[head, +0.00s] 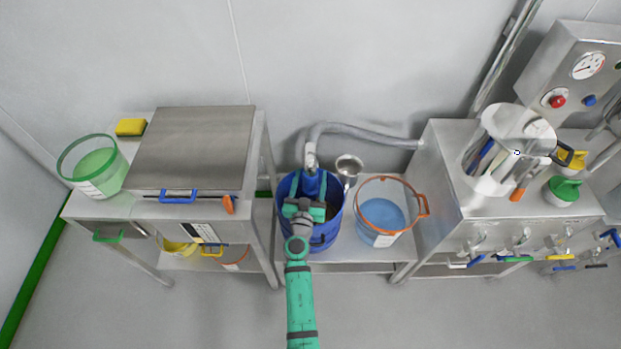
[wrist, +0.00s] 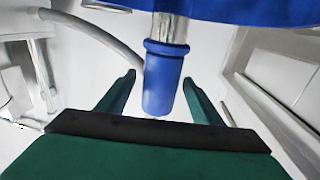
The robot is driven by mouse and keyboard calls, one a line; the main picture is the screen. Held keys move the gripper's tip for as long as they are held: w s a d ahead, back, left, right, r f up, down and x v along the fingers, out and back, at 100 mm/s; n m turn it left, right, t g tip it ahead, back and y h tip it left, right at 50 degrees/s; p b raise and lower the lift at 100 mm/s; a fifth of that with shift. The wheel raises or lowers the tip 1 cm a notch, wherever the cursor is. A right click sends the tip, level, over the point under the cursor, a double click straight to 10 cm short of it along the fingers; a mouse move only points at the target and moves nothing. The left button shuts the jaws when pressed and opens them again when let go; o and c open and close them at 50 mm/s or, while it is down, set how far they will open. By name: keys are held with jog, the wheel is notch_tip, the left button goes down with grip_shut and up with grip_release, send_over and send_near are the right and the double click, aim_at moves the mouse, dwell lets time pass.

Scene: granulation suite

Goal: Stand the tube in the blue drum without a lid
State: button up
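The open blue drum (head: 322,240) stands on a low steel shelf in the middle of the head view, with no lid on it. The tube has a blue end (head: 312,185) and a steel section (head: 311,162); in the head view it appears at the drum's far side, over the opening. My gripper (head: 303,203) is over the drum, just in front of the tube. In the wrist view the tube's blue end (wrist: 163,85) shows between my open fingers (wrist: 158,82), with gaps on both sides. My gripper hides part of the drum's inside.
A grey hose (head: 360,130) runs behind the drum to the steel cabinet (head: 445,190). A ladle (head: 348,166) stands at the drum's right. A clear bucket (head: 382,216) with an orange rim is close on the right. A steel bench (head: 195,145) stands left.

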jog(key=shift+f, duration=0.1)
jog(key=shift+s+a, duration=0.1)
jog(key=shift+s, duration=0.25)
jog(key=s+a, duration=0.1)
jog(key=s, duration=0.9)
jog(key=shift+a, duration=0.15)
